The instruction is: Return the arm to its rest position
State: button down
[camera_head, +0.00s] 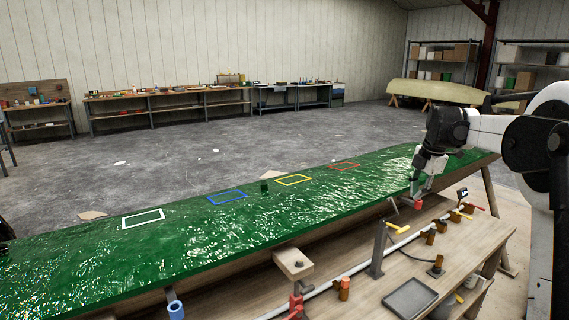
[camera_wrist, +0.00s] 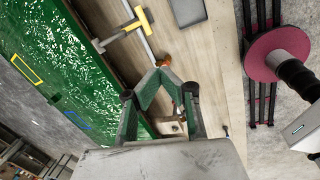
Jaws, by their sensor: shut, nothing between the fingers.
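My gripper (camera_head: 416,194) hangs on my arm at the right of the head view, over the near edge of the green hull mould (camera_head: 190,240). In the wrist view my gripper (camera_wrist: 160,72) has its green fingers brought together at the tips, with nothing held between them. The green mould also shows at the left of the wrist view (camera_wrist: 75,45). My arm is bent and reaches in from the right. Its rest position is not marked in either view.
White, blue, yellow and red outlines (camera_head: 143,218) lie on the mould, with a small dark block (camera_head: 264,187) near the yellow one. A wooden bench (camera_head: 450,245) in front carries a white pipe, clamps and a grey tray (camera_head: 410,297). Open floor (camera_head: 240,150) lies behind.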

jog(key=s+a+r+m+t+b, duration=0.1)
jog(key=s+a+r+m, duration=0.1)
jog(key=s+a+m, duration=0.6)
jog(key=s+a+r+m+t+b, duration=0.1)
jog(key=s+a+r+m, duration=0.15)
jog(key=s+a, duration=0.7)
jog(key=s+a+f+m+t, duration=0.1)
jog(key=s+f+m, duration=0.2)
jog(key=s, duration=0.4)
jog(key=s+a+f+m+t+b, duration=0.1)
jog(key=s+a+f+m, duration=0.1)
jog(key=s+f+m, duration=0.2)
jog(key=s+a+f+m+t+b, duration=0.1)
jog(key=s+f+m, duration=0.2)
jog(key=s, duration=0.9)
notch_tip(320, 180, down, 3)
jog(key=shift+s+a+f+m+h, duration=0.15)
jog(key=shift+a+m+h, duration=0.1)
jog(key=shift+m+h, duration=0.1)
